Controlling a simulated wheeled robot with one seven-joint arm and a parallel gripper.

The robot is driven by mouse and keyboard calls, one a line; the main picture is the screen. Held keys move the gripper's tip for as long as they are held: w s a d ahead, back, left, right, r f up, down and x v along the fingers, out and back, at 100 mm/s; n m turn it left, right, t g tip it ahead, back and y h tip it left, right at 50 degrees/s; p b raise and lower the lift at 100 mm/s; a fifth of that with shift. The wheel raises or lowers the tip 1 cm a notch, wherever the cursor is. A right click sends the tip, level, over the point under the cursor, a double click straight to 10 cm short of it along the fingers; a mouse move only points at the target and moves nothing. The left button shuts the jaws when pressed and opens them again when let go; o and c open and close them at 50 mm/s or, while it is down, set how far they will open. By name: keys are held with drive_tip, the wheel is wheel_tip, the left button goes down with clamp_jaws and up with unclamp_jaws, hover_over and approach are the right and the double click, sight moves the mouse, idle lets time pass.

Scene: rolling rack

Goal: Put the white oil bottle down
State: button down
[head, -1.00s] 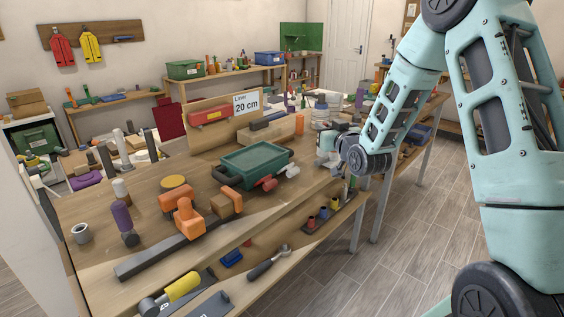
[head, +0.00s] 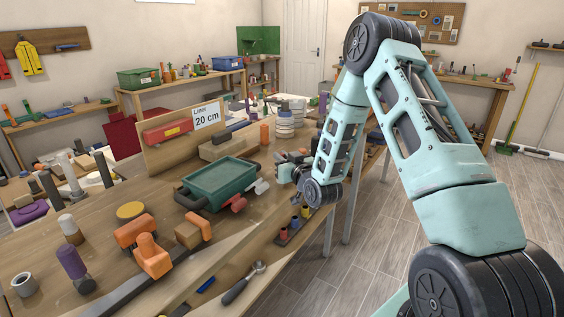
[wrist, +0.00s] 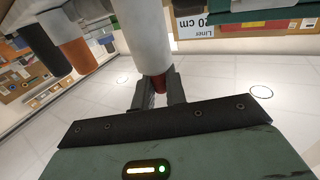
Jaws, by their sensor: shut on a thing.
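The white oil bottle (wrist: 148,35) fills the top middle of the wrist view as a plain white cylinder with a narrow dark-red end. My gripper (wrist: 160,92) is shut on that red end, with one dark finger on each side. The wrist picture is upside down, so the white body hangs below the fingers. The bottle's far end is cut off by the frame. In the head view my gripper (head: 284,160) is over the workbench's right part; the bottle is too small to make out there.
An orange cylinder (wrist: 76,52) and a black one (wrist: 36,52) are beside the bottle in the wrist view. In the head view, a green tray (head: 222,183) stands left of my gripper, with the "Liner 20 cm" sign (head: 207,116) behind. Stacked white rings (head: 285,122) stand farther back.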

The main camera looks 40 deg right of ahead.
drive_tip(key=shift+f, duration=0.8)
drive_tip(key=shift+f, duration=0.15)
drive_tip(key=c, duration=1.4)
unclamp_jaws()
drive_tip(key=shift+c, duration=0.2)
